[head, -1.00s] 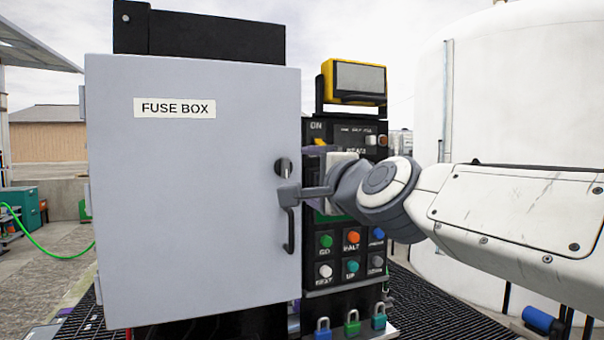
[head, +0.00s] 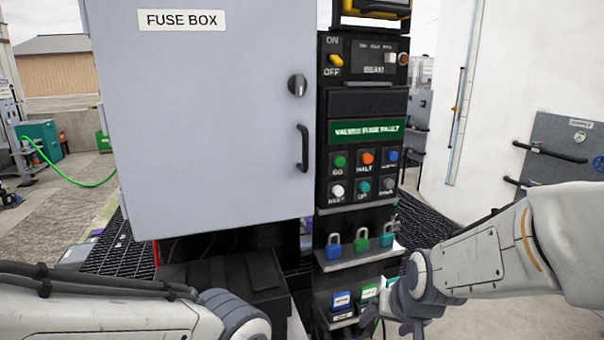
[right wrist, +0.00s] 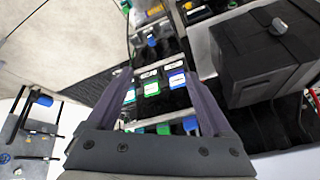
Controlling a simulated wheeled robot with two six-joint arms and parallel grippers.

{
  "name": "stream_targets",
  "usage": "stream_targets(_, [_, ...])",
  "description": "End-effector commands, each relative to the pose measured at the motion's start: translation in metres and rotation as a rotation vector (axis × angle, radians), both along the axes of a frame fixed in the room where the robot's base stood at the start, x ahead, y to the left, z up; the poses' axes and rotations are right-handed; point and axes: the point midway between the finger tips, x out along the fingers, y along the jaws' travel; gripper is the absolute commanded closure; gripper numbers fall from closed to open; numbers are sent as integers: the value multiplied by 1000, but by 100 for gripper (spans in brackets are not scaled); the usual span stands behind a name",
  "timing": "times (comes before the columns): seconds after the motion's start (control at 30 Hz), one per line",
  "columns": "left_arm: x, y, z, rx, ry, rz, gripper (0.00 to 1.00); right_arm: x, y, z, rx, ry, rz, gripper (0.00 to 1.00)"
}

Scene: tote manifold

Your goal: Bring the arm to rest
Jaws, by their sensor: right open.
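My right arm (head: 480,255) comes in from the right in the head view. Its gripper (head: 392,322) hangs low in front of the panel's lower tray, partly cut off by the bottom edge. In the right wrist view the two dark fingers (right wrist: 155,78) stand apart with nothing held between them. Tags in a tray show beyond the fingers. My left arm (head: 110,310) lies along the bottom left of the head view, and its gripper is out of the picture.
The grey fuse box (head: 215,130) is closed, with a knob (head: 297,85) and handle (head: 302,148). The button panel (head: 362,205) is beside it. Several padlocks (head: 361,240) sit on a ledge above tags (head: 342,301). A black box (right wrist: 265,60) stands close right in the wrist view.

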Motion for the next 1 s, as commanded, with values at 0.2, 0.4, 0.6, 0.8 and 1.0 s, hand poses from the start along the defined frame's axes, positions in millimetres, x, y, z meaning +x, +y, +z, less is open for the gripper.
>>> stream_targets(0.2, [0, 0, 0, 0, 0, 0, 51, -50, -22, -43, -105, 170, 131, 15])
stream_targets(0.4, [0, 0, 0, 0, 0, 0, 51, -76, -5, -47, -139, 238, 265, 15])
stream_targets(0.6, [0, 0, 0, 0, 0, 0, 51, -99, 34, -33, -143, 265, 404, 15])
stream_targets(0.8, [0, 0, 0, 0, 0, 0, 51, -138, 75, -16, -151, 304, 589, 15])
stream_targets(1.0, [0, 0, 0, 0, 0, 0, 51, -187, 104, 1, -167, 350, 782, 15])
